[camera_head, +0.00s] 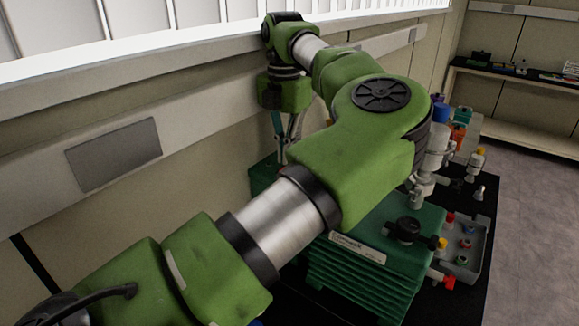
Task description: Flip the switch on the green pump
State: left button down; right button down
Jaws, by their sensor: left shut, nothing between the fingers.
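The green pump (365,258) stands on a black surface at the lower right of centre, with ribbed sides, a label and a black knob on top. My left arm crosses in front of it and hides much of its middle and rear. My left gripper (283,160) points down beside the wall, over the far left part of the green pump (262,176). Its fingers are shut with nothing between them. I cannot tell whether the fingertips touch the pump. I cannot make out the switch. My right gripper is not in view.
A grey tray (483,262) with small coloured fittings sits right of the pump. Glass and metal fittings with a blue cap (441,113) rise behind it. The wall with a grey plate (113,153) runs close behind my left gripper. A shelf (515,125) stands far right; the floor there is clear.

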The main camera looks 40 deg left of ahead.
pick_arm(q)
jog(key=shift+r+p, duration=1.4)
jog(key=shift+r, duration=1.2)
